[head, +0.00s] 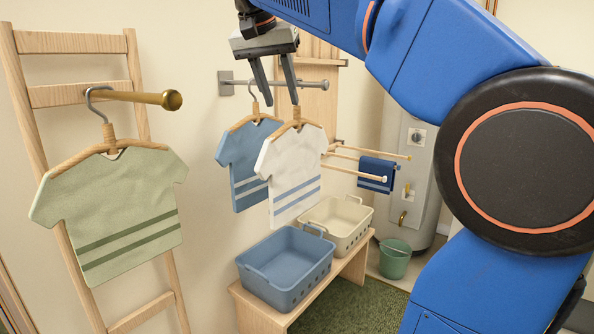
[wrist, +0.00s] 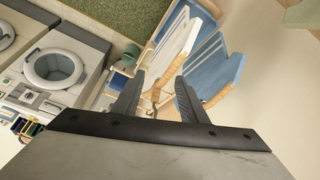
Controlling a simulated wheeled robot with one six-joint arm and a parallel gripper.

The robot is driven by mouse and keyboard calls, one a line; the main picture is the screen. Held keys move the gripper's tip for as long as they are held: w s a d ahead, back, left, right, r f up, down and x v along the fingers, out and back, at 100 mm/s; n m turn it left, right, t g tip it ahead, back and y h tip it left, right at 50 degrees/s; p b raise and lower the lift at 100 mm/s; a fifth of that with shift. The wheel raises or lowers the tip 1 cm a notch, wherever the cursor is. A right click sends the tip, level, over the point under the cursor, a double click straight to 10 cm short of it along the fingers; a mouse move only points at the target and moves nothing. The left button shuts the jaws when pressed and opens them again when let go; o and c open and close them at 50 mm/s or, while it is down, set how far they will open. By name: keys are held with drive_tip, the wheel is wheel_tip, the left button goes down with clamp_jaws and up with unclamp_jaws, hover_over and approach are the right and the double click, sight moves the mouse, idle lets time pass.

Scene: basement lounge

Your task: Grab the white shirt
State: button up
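The white shirt (head: 290,168), with blue stripes near its hem, hangs on a wooden hanger (head: 296,126) in front of a blue shirt (head: 238,160). My gripper (head: 279,104) points down just above the white shirt's hanger, with its fingers apart. One finger seems to cover the hook of that hanger. In the wrist view, the white shirt (wrist: 177,45) lies beyond the open fingers (wrist: 160,80), and wood of its hanger shows between them. The blue shirt (wrist: 215,62) is to its right there. I cannot tell whether the fingers touch the hanger.
A metal wall rail (head: 315,86) passes behind my fingers. A green shirt (head: 115,205) hangs left on a brass peg (head: 150,98) of a wooden ladder. Below are a blue basket (head: 285,265) and a cream basket (head: 340,222) on a bench. Washing machines (wrist: 60,68) show in the wrist view.

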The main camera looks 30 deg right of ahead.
drive_tip(key=w+r+m+h, duration=0.1)
drive_tip(key=w+r+m, duration=0.3)
drive_tip(key=r, duration=0.4)
approach(295, 110)
drive_tip(key=shift+m+g, duration=0.3)
drive_tip(key=shift+g, duration=0.1)
drive_tip(key=x, duration=0.5)
drive_tip(key=shift+w+r, duration=0.1)
drive_tip(key=shift+w, duration=0.05)
drive_tip(key=shift+x, duration=2.7)
drive_tip(key=shift+w+a, duration=0.1)
drive_tip(key=shift+w, duration=0.1)
clamp_jaws()
